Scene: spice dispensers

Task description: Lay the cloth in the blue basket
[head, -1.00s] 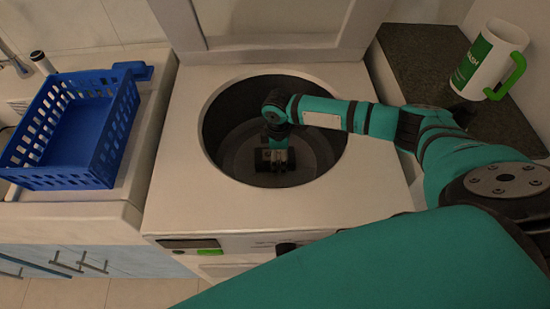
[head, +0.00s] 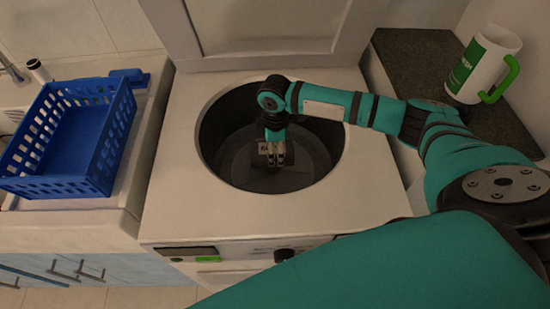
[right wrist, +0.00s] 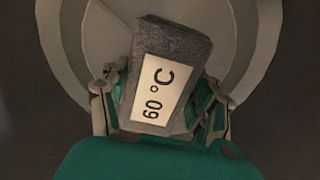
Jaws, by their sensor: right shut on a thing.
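The blue basket (head: 75,148) stands empty at the left in the head view, on a white counter. My right gripper (head: 275,158) points down inside the round opening of the white top-loading washer (head: 175,200). In the right wrist view its fingers are shut on a dark grey folded piece, which I take to be the cloth (right wrist: 182,42). It carries a white label (right wrist: 153,92) reading "60 °C". In the head view the cloth is small and dark, and I cannot tell whether it touches the drum. My left gripper is not in view.
The washer's lid (head: 265,30) stands open behind the opening. A white mug (head: 482,65) with a green handle stands on a dark countertop (head: 415,55) at the right. A tap (head: 12,68) is behind the basket. The rim surrounds my right gripper.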

